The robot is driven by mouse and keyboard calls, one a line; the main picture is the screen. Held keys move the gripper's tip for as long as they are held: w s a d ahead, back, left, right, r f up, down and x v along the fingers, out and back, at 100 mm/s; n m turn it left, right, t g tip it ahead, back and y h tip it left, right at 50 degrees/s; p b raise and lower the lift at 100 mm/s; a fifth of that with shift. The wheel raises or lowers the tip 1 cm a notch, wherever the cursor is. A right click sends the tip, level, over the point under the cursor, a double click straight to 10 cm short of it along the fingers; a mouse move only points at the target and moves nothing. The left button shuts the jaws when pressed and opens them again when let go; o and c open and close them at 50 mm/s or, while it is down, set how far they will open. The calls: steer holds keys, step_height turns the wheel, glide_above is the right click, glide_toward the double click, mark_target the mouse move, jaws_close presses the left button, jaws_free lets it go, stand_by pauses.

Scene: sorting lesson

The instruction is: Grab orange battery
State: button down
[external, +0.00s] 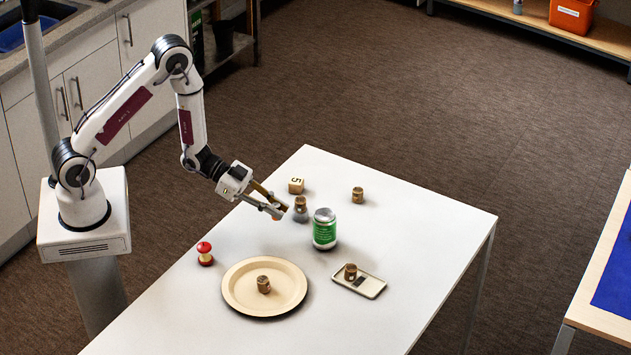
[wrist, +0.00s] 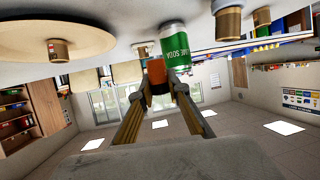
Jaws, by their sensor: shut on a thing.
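The orange battery (wrist: 157,72) is a small orange cylinder between my fingertips in the wrist view. My gripper (wrist: 158,84) is shut on it. In the external view my gripper (external: 279,209) is above the white table, left of the green and silver soda can (external: 324,230). Only a small orange patch of the battery (external: 277,218) shows there, the rest being hidden by the fingers. In the wrist view, which looks upside down, the can (wrist: 178,45) stands close beside the battery. I cannot tell whether the battery touches the table.
A small brown-and-grey jar (external: 301,210) stands just right of my gripper, with a numbered cube (external: 296,186) behind. A plate (external: 237,300) bears a brown piece. The table's right side is clear.

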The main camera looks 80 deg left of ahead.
steer(key=shift+r, duration=0.65)
